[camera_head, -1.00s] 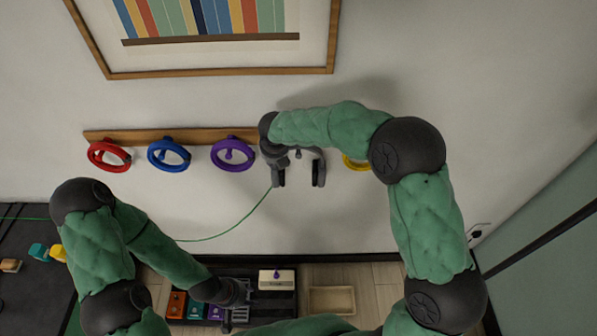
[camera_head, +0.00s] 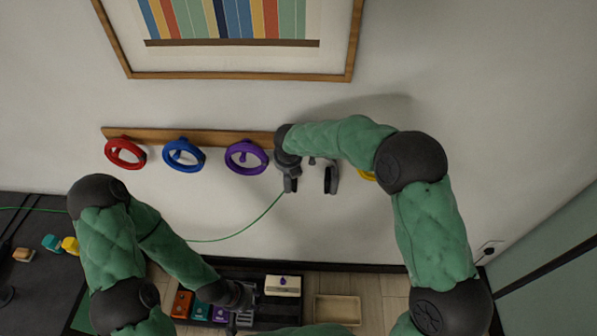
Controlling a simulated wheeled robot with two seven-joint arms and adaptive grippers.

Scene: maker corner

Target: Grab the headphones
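Grey headphones with dark ear cups (camera_head: 331,178) hang at the wooden rail on the wall, between a purple ring and a yellow ring. The cups hang below, with bare wall between them. My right gripper (camera_head: 287,158) is at the headphones' upper left, close to the band. My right arm and wrist cover part of it, so its fingers and any contact are unclear. My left gripper (camera_head: 242,303) is low in the view, over a dark tray of coloured boxes and away from the headphones. Its fingers are too small to read.
Red (camera_head: 125,153), blue (camera_head: 183,155) and purple (camera_head: 246,157) rings hang on the rail (camera_head: 205,137); the yellow ring (camera_head: 367,175) is partly behind my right arm. A green cord (camera_head: 240,229) runs from near the headphones. A shallow bin (camera_head: 338,310) stands below. A framed picture hangs above.

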